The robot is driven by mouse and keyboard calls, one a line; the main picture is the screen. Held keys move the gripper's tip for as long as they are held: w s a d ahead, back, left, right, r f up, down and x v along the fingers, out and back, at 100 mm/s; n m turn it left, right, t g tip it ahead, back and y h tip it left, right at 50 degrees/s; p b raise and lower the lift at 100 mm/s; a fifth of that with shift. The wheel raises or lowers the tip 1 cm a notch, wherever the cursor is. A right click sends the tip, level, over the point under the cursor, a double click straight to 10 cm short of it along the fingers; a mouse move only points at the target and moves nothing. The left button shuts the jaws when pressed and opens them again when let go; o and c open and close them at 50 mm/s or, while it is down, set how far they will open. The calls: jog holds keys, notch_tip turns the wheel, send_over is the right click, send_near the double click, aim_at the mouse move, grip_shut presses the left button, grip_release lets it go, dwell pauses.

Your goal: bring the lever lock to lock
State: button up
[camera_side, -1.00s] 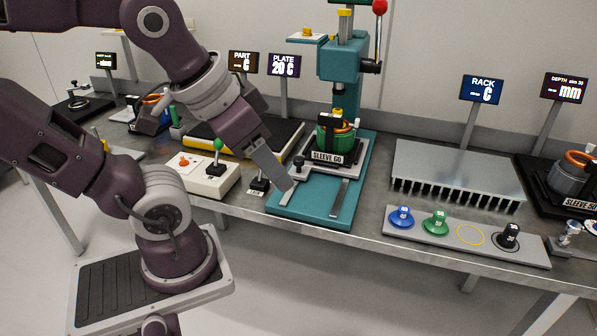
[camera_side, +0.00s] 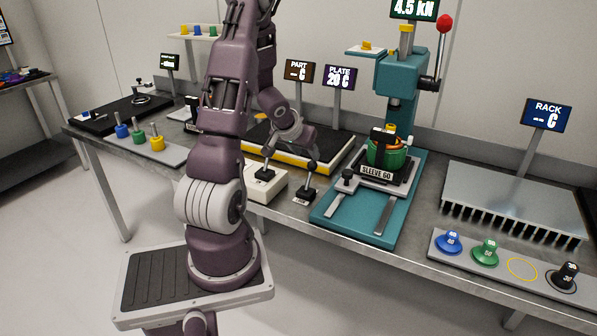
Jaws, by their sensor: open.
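A small black lever (camera_side: 307,192) stands near the table's front edge, between the white box and the teal press. It has a dark knob on a thin upright stem and a small white label too small to read, so I cannot confirm it is the lever lock. My gripper (camera_side: 297,147) is above and behind this lever, near the white box (camera_side: 268,186). It is open, small in view and partly merged with the dark plate behind it. I cannot tell whether it touches the lever.
The teal press (camera_side: 370,215) stands to the right, carrying the green and copper stator under its column. A black plate with a yellow edge (camera_side: 300,160) lies behind. A finned rack (camera_side: 515,200) and a strip of coloured knobs (camera_side: 500,262) are farther right.

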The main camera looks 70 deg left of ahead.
aim_at(312, 161)
jog(key=shift+x, duration=3.35)
grip_shut()
jog(key=shift+s+d+r, duration=0.25)
jog(key=shift+s+d, duration=0.55)
jog(key=shift+s+d+r, duration=0.3)
jog(key=shift+s+d, duration=0.45)
jog(key=shift+d, duration=0.05)
jog(key=s+d, duration=0.1)
jog(key=s+d+f, duration=0.1)
jog(key=s+d, duration=0.1)
jog(key=shift+w, duration=0.1)
grip_release()
jog(key=shift+a, duration=0.1)
